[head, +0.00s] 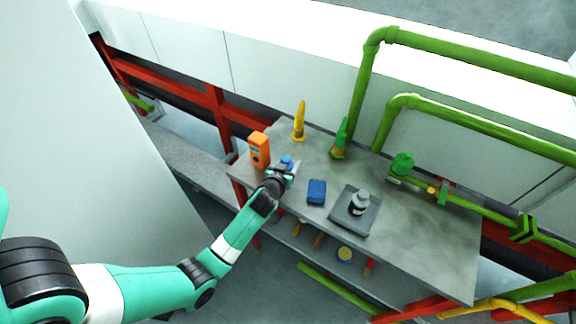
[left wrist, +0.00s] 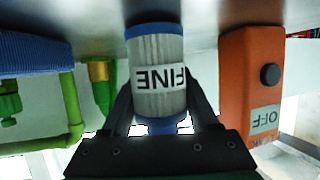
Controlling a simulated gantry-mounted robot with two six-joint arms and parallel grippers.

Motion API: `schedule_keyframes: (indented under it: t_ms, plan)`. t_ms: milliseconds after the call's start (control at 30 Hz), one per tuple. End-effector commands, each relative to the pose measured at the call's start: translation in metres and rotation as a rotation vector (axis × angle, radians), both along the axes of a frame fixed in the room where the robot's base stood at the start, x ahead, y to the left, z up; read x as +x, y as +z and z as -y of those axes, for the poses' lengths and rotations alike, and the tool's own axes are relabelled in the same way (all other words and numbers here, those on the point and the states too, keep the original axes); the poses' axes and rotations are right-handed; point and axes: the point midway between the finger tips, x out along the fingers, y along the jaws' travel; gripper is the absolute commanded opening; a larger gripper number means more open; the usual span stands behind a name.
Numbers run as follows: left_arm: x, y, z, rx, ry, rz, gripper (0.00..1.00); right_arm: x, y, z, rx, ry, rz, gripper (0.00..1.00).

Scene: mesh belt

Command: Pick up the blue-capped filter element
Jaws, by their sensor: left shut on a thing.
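The blue-capped filter element (left wrist: 158,75) is a pale pleated cylinder with blue ends and a label reading "FINE", upside down in the left wrist view. My left gripper (left wrist: 160,115) is shut on it, one finger on each side. In the head view the blue cap (head: 286,161) shows just beyond my left gripper (head: 284,171), near the left end of the grey table (head: 420,245). The rest of the filter is mostly hidden there by the gripper. I cannot tell whether it touches the table. My right gripper is not in view.
An orange box marked "OFF" (head: 259,149) stands close beside the filter. A yellow cone-shaped bottle (head: 299,122), a green bottle (head: 340,140), a blue block (head: 316,192) and a grey tray (head: 342,228) with a bottle (head: 360,203) are on the table. Green pipes (head: 470,57) run behind.

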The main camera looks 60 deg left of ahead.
Motion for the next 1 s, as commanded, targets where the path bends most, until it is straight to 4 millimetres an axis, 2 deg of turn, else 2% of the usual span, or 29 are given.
schedule_keyframes:
  t_ms: [200, 267, 400, 500, 533, 600, 733, 1000]
  plan:
    - [-0.002, 0.037, 0.002, 0.002, -0.001, 0.004, 0.0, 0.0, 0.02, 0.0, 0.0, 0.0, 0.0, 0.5]
    - [-0.01, 0.051, 0.012, 0.001, -0.002, 0.004, 0.0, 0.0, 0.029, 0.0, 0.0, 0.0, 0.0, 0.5]
    - [-0.032, 0.092, 0.036, 0.002, -0.004, 0.006, 0.0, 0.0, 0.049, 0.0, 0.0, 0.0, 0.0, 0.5]
    - [-0.052, 0.104, 0.059, 0.0, -0.005, 0.0, 0.0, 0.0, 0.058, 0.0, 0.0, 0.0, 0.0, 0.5]
    - [-0.058, 0.112, 0.066, -0.001, -0.006, -0.003, 0.0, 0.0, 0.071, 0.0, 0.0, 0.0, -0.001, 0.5]
    - [-0.07, 0.119, 0.078, -0.001, -0.006, -0.003, 0.0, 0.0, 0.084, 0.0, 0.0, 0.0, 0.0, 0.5]
    - [-0.085, 0.126, 0.095, -0.001, -0.004, -0.001, 0.0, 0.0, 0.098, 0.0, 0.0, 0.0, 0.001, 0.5]
    - [-0.094, 0.127, 0.104, 0.004, -0.002, -0.001, 0.0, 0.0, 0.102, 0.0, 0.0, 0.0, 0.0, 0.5]
